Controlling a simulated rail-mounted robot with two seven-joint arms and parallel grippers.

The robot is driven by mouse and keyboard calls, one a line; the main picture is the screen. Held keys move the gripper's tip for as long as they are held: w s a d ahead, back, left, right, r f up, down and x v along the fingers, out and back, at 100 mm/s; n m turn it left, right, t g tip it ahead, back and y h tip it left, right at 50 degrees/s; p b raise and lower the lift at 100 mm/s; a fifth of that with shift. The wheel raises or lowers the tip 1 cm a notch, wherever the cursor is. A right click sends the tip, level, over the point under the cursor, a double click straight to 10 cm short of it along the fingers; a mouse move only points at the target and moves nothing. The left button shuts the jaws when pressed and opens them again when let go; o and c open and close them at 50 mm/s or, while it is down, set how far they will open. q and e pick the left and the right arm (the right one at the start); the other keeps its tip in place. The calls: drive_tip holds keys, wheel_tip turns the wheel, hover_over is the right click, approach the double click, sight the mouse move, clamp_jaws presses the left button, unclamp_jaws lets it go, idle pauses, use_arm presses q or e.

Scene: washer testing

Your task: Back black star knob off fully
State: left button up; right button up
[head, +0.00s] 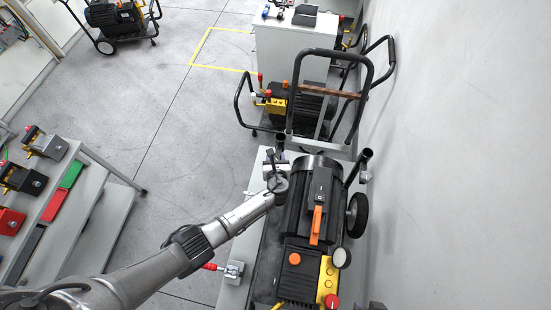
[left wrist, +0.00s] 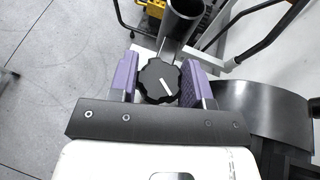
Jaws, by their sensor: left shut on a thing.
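The black star knob (left wrist: 159,81) shows in the left wrist view, with a white line on its face. It sits beside a dark tube end (left wrist: 184,20) on the cart frame. My left gripper (left wrist: 160,84) has a purple pad on each side of the knob and is shut on it. In the head view my left gripper (head: 272,168) is at the far left corner of the pressure washer (head: 314,190), and there the knob is mostly hidden by the gripper.
The washer has an orange lever (head: 316,225) and a yellow block (head: 327,280) and stands on a grey bench. A black cart handle (head: 330,52) rises behind it. A shelf cart (head: 75,205) stands at left. The floor between is clear.

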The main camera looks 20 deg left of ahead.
use_arm(q)
drive_tip(key=shift+n+g+y+b, duration=0.85)
drive_tip(key=shift+n+g+y, duration=0.35)
drive_tip(key=shift+n+y, duration=0.7)
drive_tip(key=o, duration=0.9)
